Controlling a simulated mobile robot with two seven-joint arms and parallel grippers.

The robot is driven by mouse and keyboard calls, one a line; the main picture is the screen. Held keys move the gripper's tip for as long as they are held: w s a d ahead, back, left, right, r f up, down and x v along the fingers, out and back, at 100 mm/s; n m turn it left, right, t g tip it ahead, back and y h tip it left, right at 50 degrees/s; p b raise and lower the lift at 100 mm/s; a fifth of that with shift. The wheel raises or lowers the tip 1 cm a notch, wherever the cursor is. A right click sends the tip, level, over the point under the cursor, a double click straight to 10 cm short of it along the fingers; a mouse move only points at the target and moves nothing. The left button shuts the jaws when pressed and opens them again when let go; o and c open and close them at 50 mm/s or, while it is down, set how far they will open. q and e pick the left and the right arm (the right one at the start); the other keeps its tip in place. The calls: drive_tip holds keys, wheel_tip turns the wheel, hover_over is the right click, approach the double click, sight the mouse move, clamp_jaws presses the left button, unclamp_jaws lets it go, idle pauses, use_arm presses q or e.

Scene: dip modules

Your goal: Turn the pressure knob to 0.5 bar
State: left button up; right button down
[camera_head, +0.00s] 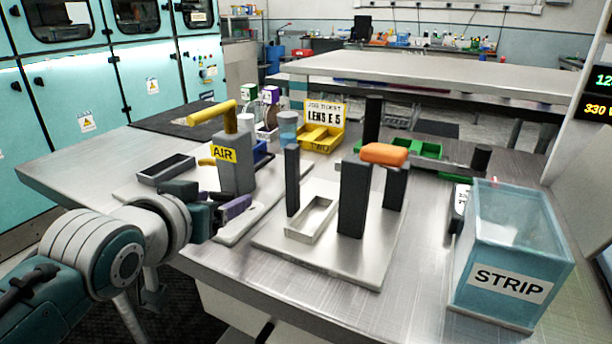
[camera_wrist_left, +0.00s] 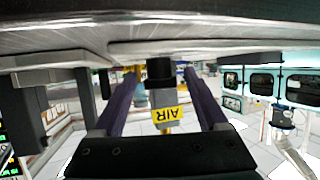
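The grey AIR post (camera_head: 235,170) stands upright on a plate at the table's left, with a yellow AIR label and a yellow lever on top. In the left wrist view the AIR post (camera_wrist_left: 166,102) appears upside down. A black round knob (camera_wrist_left: 160,72) shows on its near side there. My left gripper (camera_head: 238,207) is open in front of the post, its purple fingers either side of the knob with gaps visible. In the head view the gripper hides the knob. I cannot read any pressure scale. My right gripper is not in view.
A metal fixture plate (camera_head: 330,262) with dark posts and an orange handle (camera_head: 384,154) stands right of the gripper. A clear STRIP bin (camera_head: 510,260) is at the right. A black tray (camera_head: 166,170) lies left of the post, and a yellow bin (camera_head: 322,138) behind.

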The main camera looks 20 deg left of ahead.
use_arm(q)
drive_tip(key=p+v, duration=0.2)
drive_tip(key=v, duration=0.8)
drive_tip(key=shift+r, duration=0.1)
idle(0.3)
drive_tip(key=s+d+r+m+g+h+p, duration=0.1)
drive_tip(key=s+d+r+m+g+p, duration=0.25)
drive_tip(key=s, duration=0.55)
drive_tip(key=s+d+r+m+g+h+p, duration=0.1)
drive_tip(key=s+d+r+g+h+p, duration=0.2)
drive_tip(key=s+g+p, duration=0.4)
drive_tip(key=shift+t+y, duration=0.35)
drive_tip(key=shift+y, duration=0.25)
drive_tip(key=r+p, duration=1.2)
drive_tip(key=s+d+r+p, duration=0.1)
drive_tip(key=r+p, duration=1.1)
drive_tip(key=p, duration=0.1)
drive_tip(key=r+p, duration=1.2)
drive_tip(key=shift+s+d+r, duration=0.15)
drive_tip(key=shift+s+r, duration=0.15)
drive_tip(key=shift+r, duration=0.05)
